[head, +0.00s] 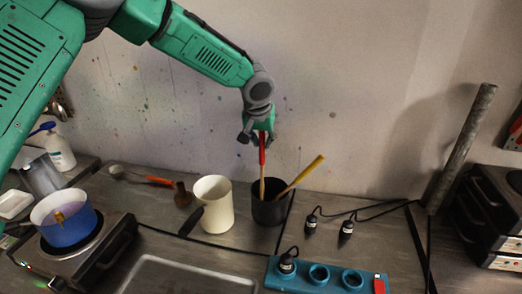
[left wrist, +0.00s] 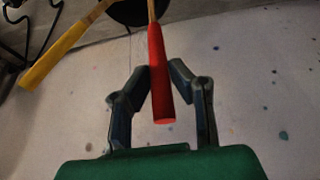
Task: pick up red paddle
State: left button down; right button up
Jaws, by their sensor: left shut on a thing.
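The red paddle (head: 262,151) has a red handle and a pale wooden shaft. It stands nearly upright, with its lower end inside a dark bucket (head: 269,211). My left gripper (head: 259,139) is above the bucket, shut on the red handle. In the left wrist view the red handle (left wrist: 160,80) lies between the two fingers of my left gripper (left wrist: 160,68). A paddle with a yellow handle (head: 306,171) leans to the right in the same bucket. The paddles' lower ends are hidden inside the bucket. My right gripper is in neither view.
A cream pitcher (head: 214,206) with a dark handle stands just left of the bucket. A blue pot (head: 66,220) sits on a hot plate at the left. A teal socket strip (head: 319,277) and black plugs lie in front and to the right. A grey pipe (head: 461,146) leans on the wall.

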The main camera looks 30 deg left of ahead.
pick_arm(q)
notch_tip(320, 180, up, 16)
jog(key=b, duration=0.1)
jog(key=shift+r+b, duration=0.2)
jog(key=shift+b, duration=0.1)
jog(key=shift+s+d, duration=0.1)
jog(key=shift+d, duration=0.05)
jog(key=shift+p, duration=0.3)
